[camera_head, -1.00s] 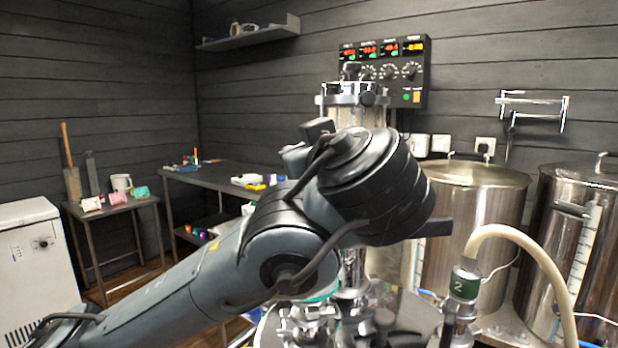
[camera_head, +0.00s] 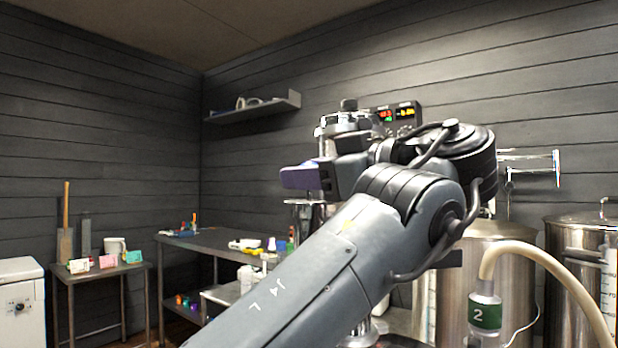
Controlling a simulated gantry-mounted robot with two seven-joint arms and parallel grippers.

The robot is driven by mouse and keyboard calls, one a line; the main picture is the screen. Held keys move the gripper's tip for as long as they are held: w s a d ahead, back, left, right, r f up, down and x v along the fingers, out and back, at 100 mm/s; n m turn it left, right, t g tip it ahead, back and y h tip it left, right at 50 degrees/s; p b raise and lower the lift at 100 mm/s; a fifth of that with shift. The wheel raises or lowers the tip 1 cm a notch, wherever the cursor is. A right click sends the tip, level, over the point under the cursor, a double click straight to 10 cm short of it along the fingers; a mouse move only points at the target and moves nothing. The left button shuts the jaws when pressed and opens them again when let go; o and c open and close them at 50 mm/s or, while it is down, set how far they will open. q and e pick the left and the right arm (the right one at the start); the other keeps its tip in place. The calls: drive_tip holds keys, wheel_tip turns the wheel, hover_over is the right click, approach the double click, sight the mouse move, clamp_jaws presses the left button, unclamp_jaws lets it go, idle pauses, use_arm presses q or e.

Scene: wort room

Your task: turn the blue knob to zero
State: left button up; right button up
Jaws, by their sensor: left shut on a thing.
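My left arm rises from the bottom and bends across the middle of the view. My left gripper (camera_head: 303,177) is at its far end, in front of the steel column, with a blue-purple part showing at its left end. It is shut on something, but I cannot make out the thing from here. The control panel (camera_head: 405,113) on the back wall shows only its upper part with lit displays. My arm hides the rest, including most of its knobs. I cannot make out a blue knob. My right gripper is not in view.
A steel column (camera_head: 343,124) stands behind the gripper. Steel kettles (camera_head: 575,236) and a pale hose (camera_head: 545,262) with a green label 2 are at the right. A dark workbench (camera_head: 225,244) and a small table (camera_head: 98,272) with cards stand at the left. A wall shelf (camera_head: 255,110) is above.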

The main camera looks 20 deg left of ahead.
use_arm(q)
drive_tip(key=shift+f+n+g, duration=0.1)
drive_tip(key=shift+n+g, duration=0.3)
drive_tip(key=shift+g, duration=0.2)
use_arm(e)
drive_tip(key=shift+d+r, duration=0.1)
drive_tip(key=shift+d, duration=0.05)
use_arm(q)
drive_tip(key=o, duration=1)
drive_tip(key=shift+c, duration=0.2)
